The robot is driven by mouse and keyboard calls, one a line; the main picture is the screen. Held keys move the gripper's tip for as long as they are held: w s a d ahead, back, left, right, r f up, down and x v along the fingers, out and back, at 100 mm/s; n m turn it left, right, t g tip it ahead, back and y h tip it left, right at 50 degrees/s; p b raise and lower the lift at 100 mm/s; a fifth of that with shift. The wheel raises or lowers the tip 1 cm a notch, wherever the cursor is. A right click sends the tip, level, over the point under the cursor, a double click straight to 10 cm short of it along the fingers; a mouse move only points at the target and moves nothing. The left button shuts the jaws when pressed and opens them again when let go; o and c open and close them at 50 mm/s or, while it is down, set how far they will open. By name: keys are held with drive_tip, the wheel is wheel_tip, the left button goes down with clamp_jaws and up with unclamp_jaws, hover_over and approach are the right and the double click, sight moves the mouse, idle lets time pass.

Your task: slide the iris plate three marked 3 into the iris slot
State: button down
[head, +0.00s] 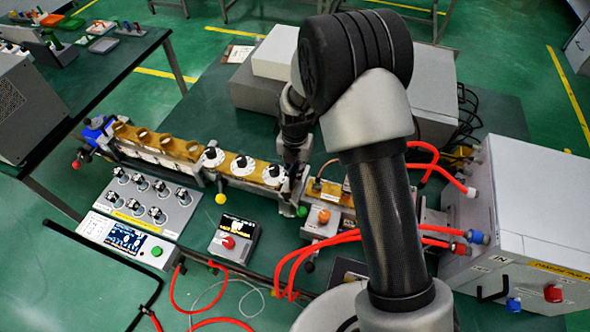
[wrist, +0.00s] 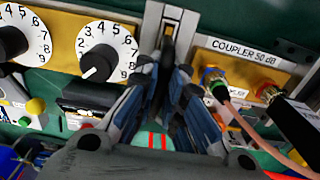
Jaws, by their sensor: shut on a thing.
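My gripper (head: 290,202) reaches down to the waveguide line, between the dial section and the coupler. In the wrist view my gripper (wrist: 164,78) has its fingers closed together on a thin plate, taken as iris plate three. The plate is almost wholly hidden between the fingers, and I cannot read its mark. A narrow dark gap between pale metal flanges, seemingly the iris slot (wrist: 168,42), lies just beyond the fingertips. I cannot tell whether the plate's edge is inside it.
The dials (wrist: 108,52) stand close on the left. The brass coupler (wrist: 250,68), with connectors and a cable, is close on the right. Red hoses (head: 320,240) loop in front. A large white cabinet (head: 525,210) stands at the right, and a control panel (head: 140,205) at the left.

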drive_tip(key=shift+f, duration=0.35)
drive_tip(key=c, duration=1.6)
unclamp_jaws()
wheel_tip(320, 180, up, 12)
drive_tip(key=shift+s, duration=0.1)
